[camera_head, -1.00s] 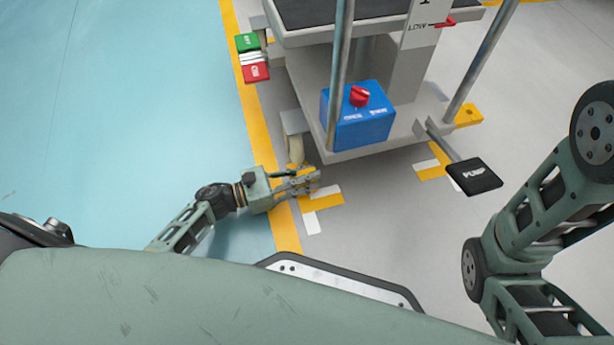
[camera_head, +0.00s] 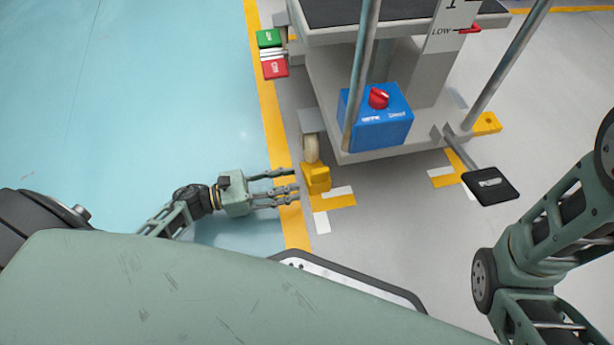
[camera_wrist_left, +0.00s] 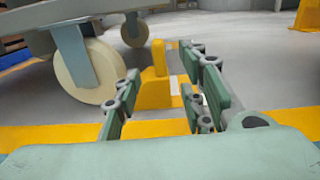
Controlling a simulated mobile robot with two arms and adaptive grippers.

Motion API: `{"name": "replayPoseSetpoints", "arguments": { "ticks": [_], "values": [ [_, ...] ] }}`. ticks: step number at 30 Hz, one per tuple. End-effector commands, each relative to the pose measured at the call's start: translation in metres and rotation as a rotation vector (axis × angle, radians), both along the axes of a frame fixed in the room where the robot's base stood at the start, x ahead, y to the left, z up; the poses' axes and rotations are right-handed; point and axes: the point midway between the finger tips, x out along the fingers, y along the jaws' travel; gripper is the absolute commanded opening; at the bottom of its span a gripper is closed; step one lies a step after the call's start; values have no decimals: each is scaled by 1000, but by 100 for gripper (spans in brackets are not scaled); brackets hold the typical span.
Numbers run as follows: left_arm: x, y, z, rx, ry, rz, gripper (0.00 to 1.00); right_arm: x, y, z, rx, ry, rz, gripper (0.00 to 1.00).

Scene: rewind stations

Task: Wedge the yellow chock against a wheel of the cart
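The yellow chock (camera_head: 317,178) stands on the floor at the cart's near left wheel (camera_head: 312,148). In the head view it looks close against the wheel; in the left wrist view the chock (camera_wrist_left: 154,82) shows just right of the cream wheel (camera_wrist_left: 90,72), and I cannot tell whether they touch. My left gripper (camera_head: 297,184) is open and empty, just left of the chock; its fingers (camera_wrist_left: 158,105) frame the chock from a short distance in the wrist view. The cart (camera_head: 350,152) stands on the grey floor. My right gripper is out of view.
A blue box with a red knob (camera_head: 375,118) sits on the cart's base. A black pedal (camera_head: 490,184) sticks out at the cart's right. Green (camera_head: 269,38) and red (camera_head: 274,68) pedals are at its left. The blue floor at left is clear.

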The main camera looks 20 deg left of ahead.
Motion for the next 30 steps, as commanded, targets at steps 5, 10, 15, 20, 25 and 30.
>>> {"name": "replayPoseSetpoints", "arguments": {
  "ticks": [5,10,15,20,25,30],
  "values": [
    [-15,20,0,1,0,-1,38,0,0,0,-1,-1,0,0],
    [-19,26,0,0,-1,0,38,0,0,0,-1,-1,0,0],
    [-19,26,0,0,-1,-1,38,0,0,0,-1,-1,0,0],
    [-19,26,0,1,-1,0,38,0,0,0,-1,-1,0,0],
    [-19,26,0,1,-1,0,38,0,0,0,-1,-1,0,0],
    [-19,26,0,0,0,0,38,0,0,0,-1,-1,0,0]
  ]
}}
